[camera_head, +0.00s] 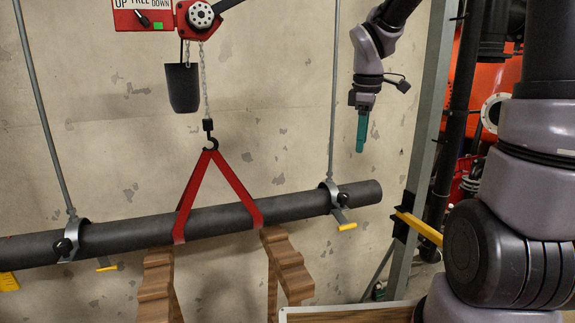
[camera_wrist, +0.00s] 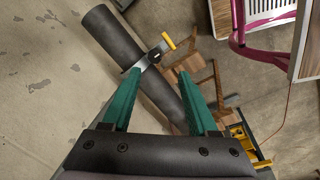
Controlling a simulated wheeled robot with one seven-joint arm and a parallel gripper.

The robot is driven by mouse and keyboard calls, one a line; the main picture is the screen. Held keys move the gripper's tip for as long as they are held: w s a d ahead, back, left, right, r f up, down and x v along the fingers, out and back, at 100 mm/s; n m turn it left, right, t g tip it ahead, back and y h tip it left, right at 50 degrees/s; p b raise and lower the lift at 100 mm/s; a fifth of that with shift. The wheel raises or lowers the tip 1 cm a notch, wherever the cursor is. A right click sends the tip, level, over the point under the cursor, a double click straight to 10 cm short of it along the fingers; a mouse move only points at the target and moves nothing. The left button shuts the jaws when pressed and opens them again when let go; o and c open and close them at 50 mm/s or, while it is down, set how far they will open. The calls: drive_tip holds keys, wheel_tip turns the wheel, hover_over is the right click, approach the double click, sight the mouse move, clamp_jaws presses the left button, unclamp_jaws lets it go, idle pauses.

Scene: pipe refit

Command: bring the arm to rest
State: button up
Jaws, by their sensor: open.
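My gripper (camera_head: 362,132) hangs from my arm in front of the wall, up and to the right of the pipe's right end, fingers pointing down. In the wrist view my gripper (camera_wrist: 158,82) has its two green fingers wide apart with nothing between them that it holds. The dark pipe (camera_head: 290,212) runs across the head view, held in two clamps and a red sling. In the wrist view the pipe (camera_wrist: 112,38) lies beyond the fingers, apart from them as far as I can tell.
The right clamp (camera_head: 336,195) and left clamp (camera_head: 72,238) hang on rods and have yellow handles. The red sling (camera_head: 238,185) hangs from a chain hoist (camera_head: 199,16). Wooden stands (camera_head: 287,262) are below the pipe. A grey post (camera_head: 428,130) stands right of my gripper.

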drive_tip(key=s+d+r+m+t+y, duration=0.1)
drive_tip(key=s+r+m+t, duration=0.1)
drive_tip(key=s+r+m, duration=0.3)
drive_tip(key=s+d+r+m+t+y, duration=0.1)
drive_tip(key=s+d+r+m+t, duration=0.1)
drive_tip(key=s+m, duration=0.9)
wheel_tip(320, 180, up, 3)
drive_tip(key=shift+f+m+t, duration=0.1)
drive_tip(key=shift+m+t, duration=0.5)
drive_tip(key=shift+t, duration=0.1)
drive_tip(key=shift+d, duration=0.1)
